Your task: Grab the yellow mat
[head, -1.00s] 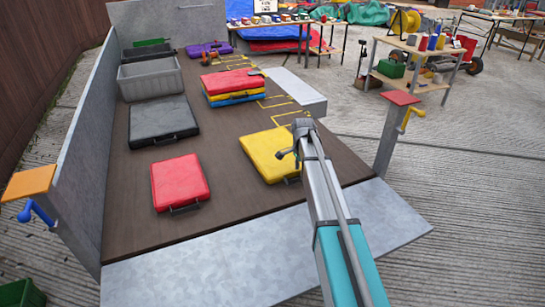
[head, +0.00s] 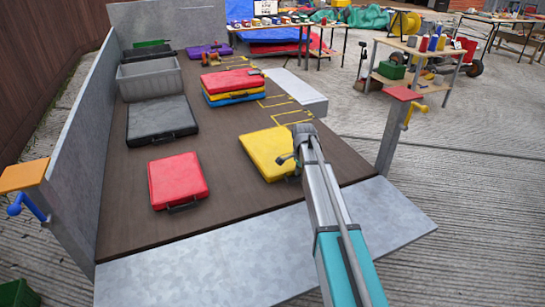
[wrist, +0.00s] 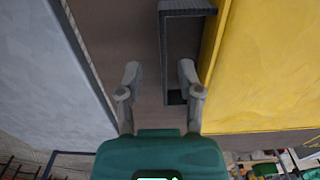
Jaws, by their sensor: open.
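The yellow mat (head: 265,148) is a flat padded slab lying on the brown deck, at the right front. In the wrist view its yellow face (wrist: 265,65) fills the right side. Its dark grey handle (wrist: 164,50) sticks out from its edge toward the middle of that view. My gripper (wrist: 159,72) is open, with one finger on each side of the handle's long bar in the picture. I cannot tell whether the fingers touch it. In the head view my arm hides the mat's near right corner and most of the gripper.
A red mat (head: 178,181) lies left of the yellow one. A black case (head: 161,118), a grey crate (head: 150,77) and a stack of mats (head: 232,82) stand behind. A grey side wall (head: 75,135) bounds the deck's left; a pale ramp (head: 240,255) lies in front.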

